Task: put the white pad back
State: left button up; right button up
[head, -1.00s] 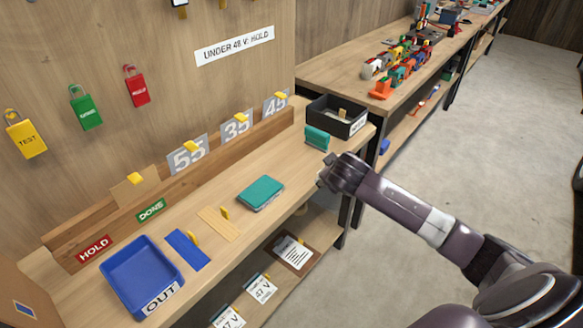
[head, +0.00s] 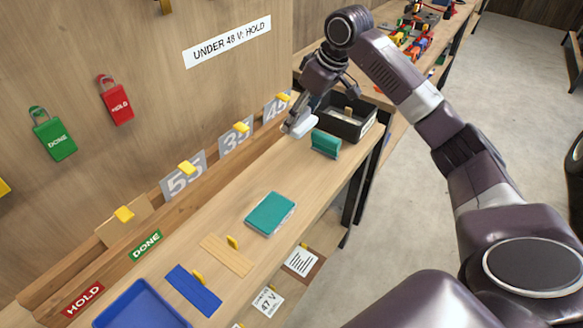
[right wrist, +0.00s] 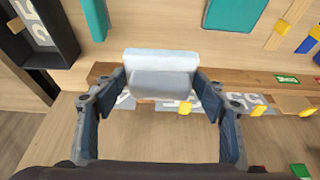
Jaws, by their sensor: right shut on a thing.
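My right gripper (head: 300,118) is shut on the white pad (head: 299,126), above the back of the bench near the 45 card (head: 275,106). In the right wrist view the pad (right wrist: 162,72) sits between the two fingers (right wrist: 162,88), its pale face toward the camera. Whether it touches anything below cannot be told. My left gripper is not in view.
A black bin (head: 352,129) stands just right of the pad. A teal block (head: 325,143) stands in front of it, and a teal pad (head: 270,213) lies on the bench. A wooden ledge with number cards runs along the back. A blue tray (head: 140,305) is front left.

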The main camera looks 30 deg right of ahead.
jog(key=f, duration=0.5)
jog(key=s+f+p, duration=0.1)
jog(key=f, duration=0.4)
jog(key=f+p, duration=0.1)
jog(key=f, duration=0.3)
jog(key=shift+s+f, duration=0.2)
jog(key=shift+f, duration=0.2)
notch_tip(320, 180, down, 4)
jog(key=shift+r, duration=0.25)
jog(key=shift+f, duration=0.2)
jog(key=o, duration=1)
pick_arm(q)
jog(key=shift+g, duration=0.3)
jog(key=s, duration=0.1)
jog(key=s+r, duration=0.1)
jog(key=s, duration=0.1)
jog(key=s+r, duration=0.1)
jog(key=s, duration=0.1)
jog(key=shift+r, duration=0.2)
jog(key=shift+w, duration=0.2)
pick_arm(e)
jog(key=shift+r, duration=0.1)
